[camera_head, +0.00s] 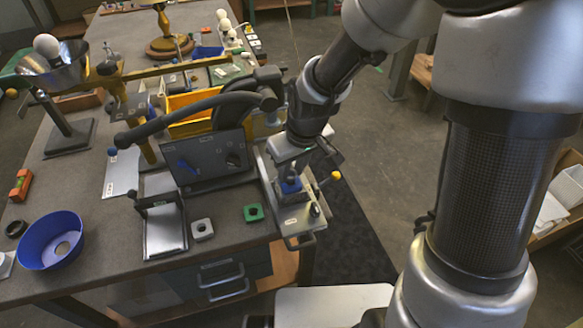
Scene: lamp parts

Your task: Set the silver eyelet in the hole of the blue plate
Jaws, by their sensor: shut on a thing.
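My gripper (290,172) points down over a metal fixture at the right edge of the bench. A small blue piece (291,187), probably the blue plate, shows right under the fingertips. Its hole cannot be made out. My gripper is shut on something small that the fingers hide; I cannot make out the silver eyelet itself. I cannot tell whether the held thing touches the blue piece.
The fixture (293,222) has a yellow-knobbed lever (335,175) close to the right of my gripper. A dark panel (212,160) stands to the left. A green square plate (253,213), a grey square plate (202,229) and a blue bowl (50,251) lie further left.

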